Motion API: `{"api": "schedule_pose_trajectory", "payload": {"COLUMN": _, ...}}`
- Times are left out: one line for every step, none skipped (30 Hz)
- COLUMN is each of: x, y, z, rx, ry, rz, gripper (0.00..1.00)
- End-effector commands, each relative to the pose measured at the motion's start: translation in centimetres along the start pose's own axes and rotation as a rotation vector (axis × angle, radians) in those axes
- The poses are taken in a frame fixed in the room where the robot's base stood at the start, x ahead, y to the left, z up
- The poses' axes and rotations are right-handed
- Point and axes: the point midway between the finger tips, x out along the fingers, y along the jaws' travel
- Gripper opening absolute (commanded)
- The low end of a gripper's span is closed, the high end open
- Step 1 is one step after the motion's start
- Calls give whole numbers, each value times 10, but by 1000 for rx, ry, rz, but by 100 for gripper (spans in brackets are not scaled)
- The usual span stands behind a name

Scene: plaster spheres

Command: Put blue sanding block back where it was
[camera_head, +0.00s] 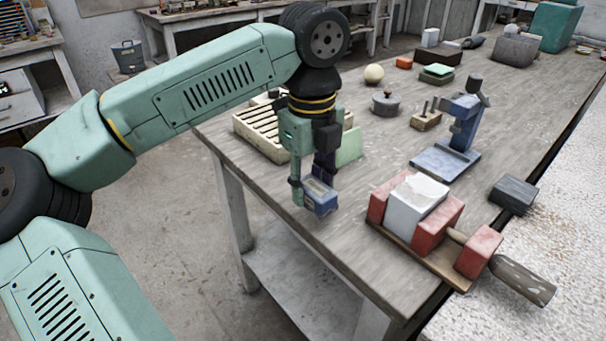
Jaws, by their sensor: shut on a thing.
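The blue sanding block (321,203) is small and blue with a greyish top. It is at the lower end of my gripper (312,183), which points down and is shut on it. The block is near the left edge of the wooden workbench (345,240), and appears to be held above it. I cannot tell the exact gap. The fingers hide part of the block.
A slatted cream tray (262,135) and a pale green piece (349,148) are behind my gripper. To the right stand a blue stand (445,160), a red-jawed holder with a white block (415,205), and a dark block (513,195). The bench's front left is clear.

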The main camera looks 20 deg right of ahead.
Motion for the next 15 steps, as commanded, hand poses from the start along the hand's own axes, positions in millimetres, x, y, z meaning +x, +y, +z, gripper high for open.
{"api": "schedule_pose_trajectory", "payload": {"x": -2, "y": -7, "z": 10, "rx": -2, "ry": 5, "rz": 0, "gripper": 1}}
{"api": "schedule_pose_trajectory", "payload": {"x": -2, "y": -10, "z": 16, "rx": -1, "ry": 4, "rz": -1, "gripper": 1}}
{"api": "schedule_pose_trajectory", "payload": {"x": 0, "y": -15, "z": 23, "rx": -2, "ry": 4, "rz": -1, "gripper": 1}}
{"api": "schedule_pose_trajectory", "payload": {"x": 0, "y": -17, "z": 28, "rx": -1, "ry": 3, "rz": -1, "gripper": 1}}
{"api": "schedule_pose_trajectory", "payload": {"x": 1, "y": -19, "z": 32, "rx": -1, "ry": 3, "rz": 0, "gripper": 1}}
{"api": "schedule_pose_trajectory", "payload": {"x": 2, "y": -22, "z": 37, "rx": -1, "ry": 1, "rz": 0, "gripper": 1}}
{"api": "schedule_pose_trajectory", "payload": {"x": 3, "y": -23, "z": 39, "rx": 0, "ry": 2, "rz": 0, "gripper": 1}}
{"api": "schedule_pose_trajectory", "payload": {"x": 3, "y": -24, "z": 42, "rx": 0, "ry": 2, "rz": 0, "gripper": 1}}
{"api": "schedule_pose_trajectory", "payload": {"x": 4, "y": -25, "z": 44, "rx": 0, "ry": 1, "rz": 0, "gripper": 1}}
{"api": "schedule_pose_trajectory", "payload": {"x": 4, "y": -26, "z": 45, "rx": 0, "ry": 1, "rz": 0, "gripper": 1}}
{"api": "schedule_pose_trajectory", "payload": {"x": 4, "y": -27, "z": 48, "rx": 0, "ry": 0, "rz": 0, "gripper": 1}}
{"api": "schedule_pose_trajectory", "payload": {"x": 4, "y": -30, "z": 51, "rx": -1, "ry": 1, "rz": 0, "gripper": 1}}
{"api": "schedule_pose_trajectory", "payload": {"x": 4, "y": -32, "z": 55, "rx": -2, "ry": 2, "rz": 0, "gripper": 1}}
{"api": "schedule_pose_trajectory", "payload": {"x": 5, "y": -34, "z": 58, "rx": 0, "ry": 2, "rz": 1, "gripper": 1}}
{"api": "schedule_pose_trajectory", "payload": {"x": 15, "y": -32, "z": 56, "rx": 3, "ry": 4, "rz": 2, "gripper": 1}}
